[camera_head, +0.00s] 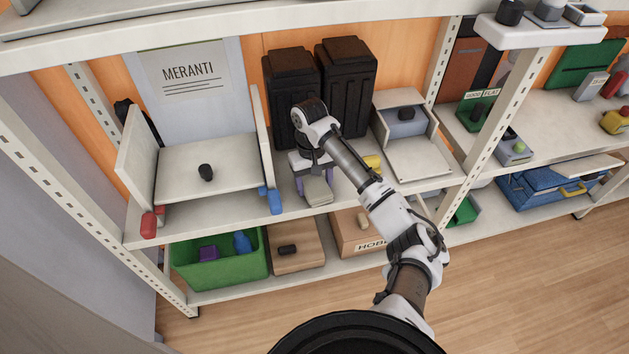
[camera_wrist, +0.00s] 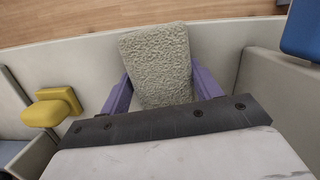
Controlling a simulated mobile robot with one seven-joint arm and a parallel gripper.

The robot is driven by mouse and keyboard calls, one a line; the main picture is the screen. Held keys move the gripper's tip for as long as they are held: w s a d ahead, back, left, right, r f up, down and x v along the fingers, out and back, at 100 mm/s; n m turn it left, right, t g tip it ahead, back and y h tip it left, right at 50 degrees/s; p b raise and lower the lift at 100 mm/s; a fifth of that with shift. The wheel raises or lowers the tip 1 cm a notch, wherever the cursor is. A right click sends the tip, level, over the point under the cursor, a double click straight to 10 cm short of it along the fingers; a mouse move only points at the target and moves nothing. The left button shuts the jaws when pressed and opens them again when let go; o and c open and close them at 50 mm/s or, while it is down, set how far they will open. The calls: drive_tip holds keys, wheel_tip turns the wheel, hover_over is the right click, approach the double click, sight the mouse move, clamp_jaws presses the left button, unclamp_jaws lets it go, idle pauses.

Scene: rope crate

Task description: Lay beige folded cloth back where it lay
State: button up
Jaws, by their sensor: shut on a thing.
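The beige folded cloth (camera_wrist: 158,62) is a fuzzy, rounded rectangular bundle between the purple fingers of my gripper (camera_wrist: 160,85) in the wrist view. The fingers press on its left and right sides. In the head view the cloth (camera_head: 317,190) shows at the front of the middle shelf (camera_head: 330,203), and my gripper (camera_head: 314,180) is on it, pointing down. I cannot tell whether the cloth touches the shelf or hangs just above it.
A white stand with a MERANTI sign (camera_head: 190,75) and blue handle (camera_head: 270,200) is left of my gripper. Two black bins (camera_head: 345,85) stand behind. A yellow object (camera_head: 372,162) and white tray (camera_head: 415,160) are to the right. A green crate (camera_head: 220,265) sits below.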

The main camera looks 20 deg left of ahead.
drive_tip(key=shift+f, duration=0.1)
drive_tip(key=o, duration=1)
drive_tip(key=shift+c, duration=0.2)
wheel_tip(320, 180, up, 14)
drive_tip(key=w+a+p, duration=0.1)
drive_tip(key=shift+w+a+f, duration=0.2)
drive_tip(key=shift+w+a, duration=0.05)
drive_tip(key=shift+w, duration=0.05)
